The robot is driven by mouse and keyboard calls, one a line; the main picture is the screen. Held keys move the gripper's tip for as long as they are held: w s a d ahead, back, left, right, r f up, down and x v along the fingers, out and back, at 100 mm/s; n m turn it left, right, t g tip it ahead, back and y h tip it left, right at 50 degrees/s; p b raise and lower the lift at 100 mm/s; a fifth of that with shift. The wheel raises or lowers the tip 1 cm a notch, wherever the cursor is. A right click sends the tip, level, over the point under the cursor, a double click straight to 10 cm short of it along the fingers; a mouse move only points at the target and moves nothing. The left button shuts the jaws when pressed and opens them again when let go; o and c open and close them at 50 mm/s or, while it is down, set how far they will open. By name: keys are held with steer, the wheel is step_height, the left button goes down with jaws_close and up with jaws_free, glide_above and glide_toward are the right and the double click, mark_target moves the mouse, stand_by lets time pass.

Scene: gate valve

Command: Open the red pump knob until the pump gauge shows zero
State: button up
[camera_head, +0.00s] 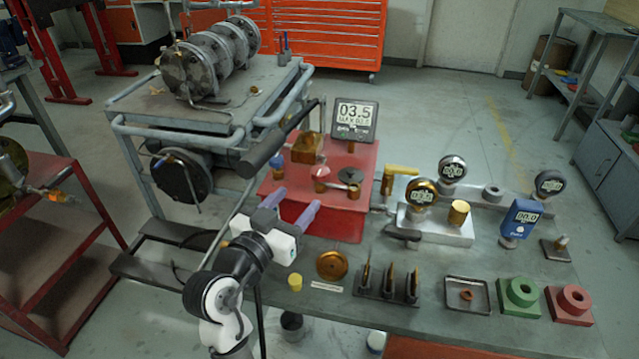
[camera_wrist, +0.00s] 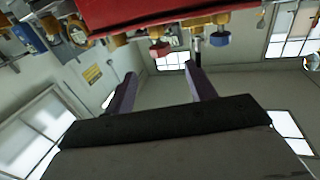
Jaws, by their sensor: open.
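The red pump (camera_head: 318,221) stands on the workbench. Its digital pump gauge (camera_head: 355,117) reads 03.5. The small red pump knob (camera_head: 322,173) sits on the pump's top, left of a dark round knob (camera_head: 349,176). In the wrist view, which looks tilted or upside down, a red knob (camera_wrist: 160,50) shows under the red body, near a dark blue-grey knob (camera_wrist: 220,39). My gripper (camera_head: 297,198) is open and empty, its two purple fingers at the pump's near left side. In the wrist view the gripper (camera_wrist: 160,67) points toward the red knob, apart from it.
A black lever handle (camera_head: 262,152) slants at the pump's left. A brass disc (camera_head: 332,265), a yellow cap (camera_head: 295,282) and a black rack (camera_head: 386,288) lie in front. A metal frame stands behind left.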

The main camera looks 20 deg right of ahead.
mark_target(316, 178)
steer(key=b+x, duration=0.1)
steer(key=x, duration=0.8)
steer(key=shift+r, duration=0.1)
steer(key=shift+w+d, duration=0.45)
steer(key=shift+d, duration=0.05)
steer(key=shift+c, duration=0.4)
steer(key=c, duration=0.9)
